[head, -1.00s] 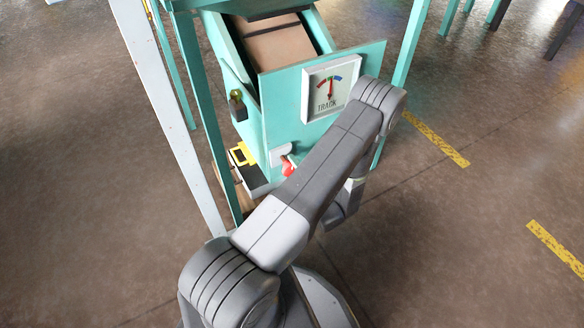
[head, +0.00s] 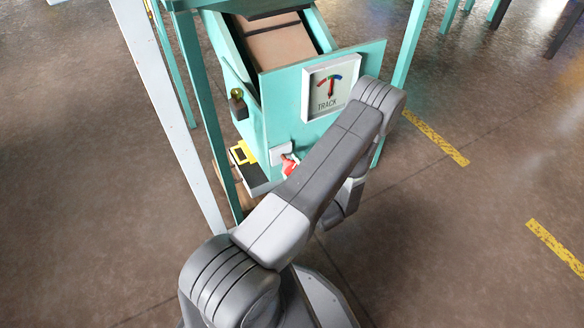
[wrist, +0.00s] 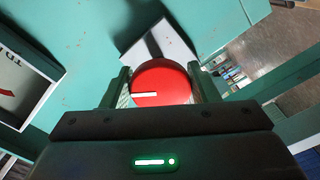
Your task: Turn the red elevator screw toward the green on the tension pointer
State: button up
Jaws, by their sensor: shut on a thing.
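The red elevator screw (wrist: 160,82) is a round red knob with a white line on its face, in the middle of the wrist view. My gripper (wrist: 162,88) has one finger on each side of it and is shut on it. In the head view the red screw (head: 289,166) shows only in part, beside my arm, low on the teal machine. My gripper is hidden there behind my arm. A dial marked TRACK (head: 328,88) is on the front panel; its red needle points roughly up, near the green. Part of a dial with a red needle also shows in the wrist view (wrist: 20,88).
Teal posts (head: 202,110) and a pale post (head: 165,110) stand left of the machine. A yellow bracket (head: 243,153) sits low at its left side. The floor to the right is open, with yellow dashes (head: 435,138).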

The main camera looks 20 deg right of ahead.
jog(key=o, duration=0.9)
jog(key=shift+c, duration=0.2)
jog(key=shift+s, duration=0.15)
jog(key=s+d+p, duration=0.1)
jog(key=s+p, duration=0.1)
jog(key=s, duration=1.1)
jog(key=shift+s, duration=0.3)
jog(key=shift+w, duration=0.15)
jog(key=w, duration=0.4)
jog(key=w+b, duration=0.1)
jog(key=w, duration=0.4)
jog(key=w+a+b, duration=0.1)
jog(key=w, duration=0.3)
jog(key=shift+w, duration=0.3)
